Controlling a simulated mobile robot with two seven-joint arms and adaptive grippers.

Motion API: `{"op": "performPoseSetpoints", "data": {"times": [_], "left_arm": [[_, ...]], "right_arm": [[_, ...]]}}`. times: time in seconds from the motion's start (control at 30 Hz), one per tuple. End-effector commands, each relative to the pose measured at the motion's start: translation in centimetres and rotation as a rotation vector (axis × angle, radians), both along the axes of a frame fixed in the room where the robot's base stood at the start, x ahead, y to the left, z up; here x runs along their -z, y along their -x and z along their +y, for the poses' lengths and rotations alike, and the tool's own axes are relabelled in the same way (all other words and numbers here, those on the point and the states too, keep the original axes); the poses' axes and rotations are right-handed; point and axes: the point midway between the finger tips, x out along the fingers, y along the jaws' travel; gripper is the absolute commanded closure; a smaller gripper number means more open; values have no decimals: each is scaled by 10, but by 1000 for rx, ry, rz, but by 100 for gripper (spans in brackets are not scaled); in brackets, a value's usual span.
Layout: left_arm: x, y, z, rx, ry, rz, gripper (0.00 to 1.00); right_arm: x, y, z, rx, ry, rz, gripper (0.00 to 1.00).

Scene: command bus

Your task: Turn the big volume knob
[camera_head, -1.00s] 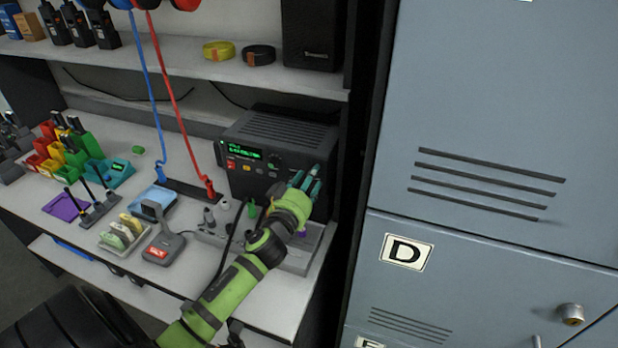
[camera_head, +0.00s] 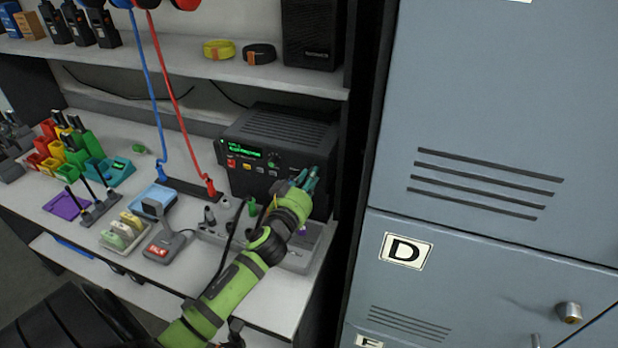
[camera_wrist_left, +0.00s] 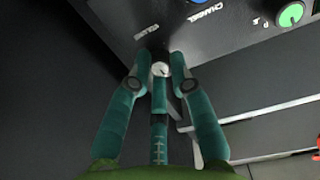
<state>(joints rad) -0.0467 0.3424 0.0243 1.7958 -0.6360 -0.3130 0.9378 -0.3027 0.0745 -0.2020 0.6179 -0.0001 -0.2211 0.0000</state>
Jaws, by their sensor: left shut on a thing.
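The dark radio unit (camera_head: 282,127) stands at the right end of the desk with a lit green display. My left gripper (camera_head: 312,178) is at the right side of that panel. In the head view the fingers hide the knob. My right gripper is not in view.
A blue channel knob (camera_wrist_left: 197,2) and a green knob (camera_wrist_left: 291,14) are close by on the panel. A grey console (camera_head: 299,258) lies under my left wrist. Grey lockers (camera_head: 490,120) stand to the right. A red cable (camera_head: 176,100) hangs left of the radio.

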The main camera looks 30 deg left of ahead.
Motion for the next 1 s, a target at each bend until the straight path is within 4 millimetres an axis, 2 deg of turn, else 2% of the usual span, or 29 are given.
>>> {"op": "performPoseSetpoints", "data": {"times": [1.0], "left_arm": [[-1, 0, -1, 0, -910, 221, 100]], "right_arm": [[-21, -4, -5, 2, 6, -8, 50]]}}
